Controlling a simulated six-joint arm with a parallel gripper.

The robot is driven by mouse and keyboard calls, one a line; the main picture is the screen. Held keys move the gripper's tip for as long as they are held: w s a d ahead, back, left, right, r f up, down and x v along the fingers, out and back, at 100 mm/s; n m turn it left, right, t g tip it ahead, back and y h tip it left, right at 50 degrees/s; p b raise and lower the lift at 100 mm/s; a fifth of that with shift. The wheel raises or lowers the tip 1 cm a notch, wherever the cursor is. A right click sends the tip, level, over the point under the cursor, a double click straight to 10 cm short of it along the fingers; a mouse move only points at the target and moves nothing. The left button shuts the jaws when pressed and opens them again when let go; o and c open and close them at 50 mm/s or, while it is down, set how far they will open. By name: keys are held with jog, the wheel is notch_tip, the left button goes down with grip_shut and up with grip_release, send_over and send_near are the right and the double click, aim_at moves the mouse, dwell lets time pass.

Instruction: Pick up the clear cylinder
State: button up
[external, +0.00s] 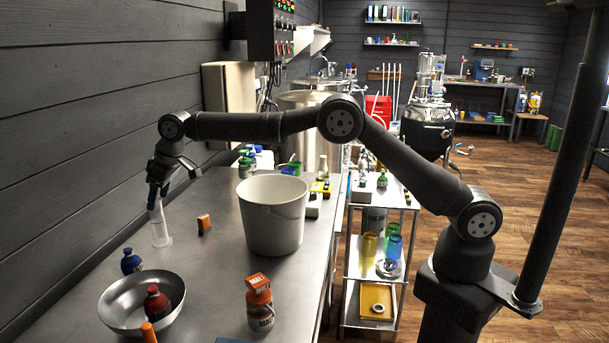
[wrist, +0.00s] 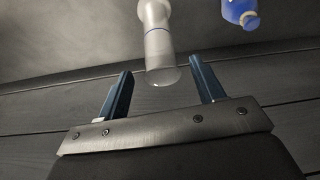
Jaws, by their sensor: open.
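The clear cylinder (external: 161,236) stands upright on the steel bench at the left in the external view, near the dark wall. My gripper (external: 155,201) is at its upper end, pointing down. In the wrist view, the translucent cylinder (wrist: 157,40) with a blue ring has its near end between the two blue fingertips of my gripper (wrist: 161,66). The fingers are open, with a visible gap on each side of the cylinder. I see no contact there.
A blue bottle (external: 131,262), also in the wrist view (wrist: 240,13), stands near the cylinder. An orange block (external: 204,224) and white bucket (external: 272,222) stand to the right.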

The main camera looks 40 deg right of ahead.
aim_at(156, 210)
jog(key=shift+x, duration=2.7)
jog(key=shift+s+d+f, duration=0.1)
jog(key=shift+s+d, duration=0.1)
jog(key=shift+c, duration=0.4)
jog(key=c, duration=1.2)
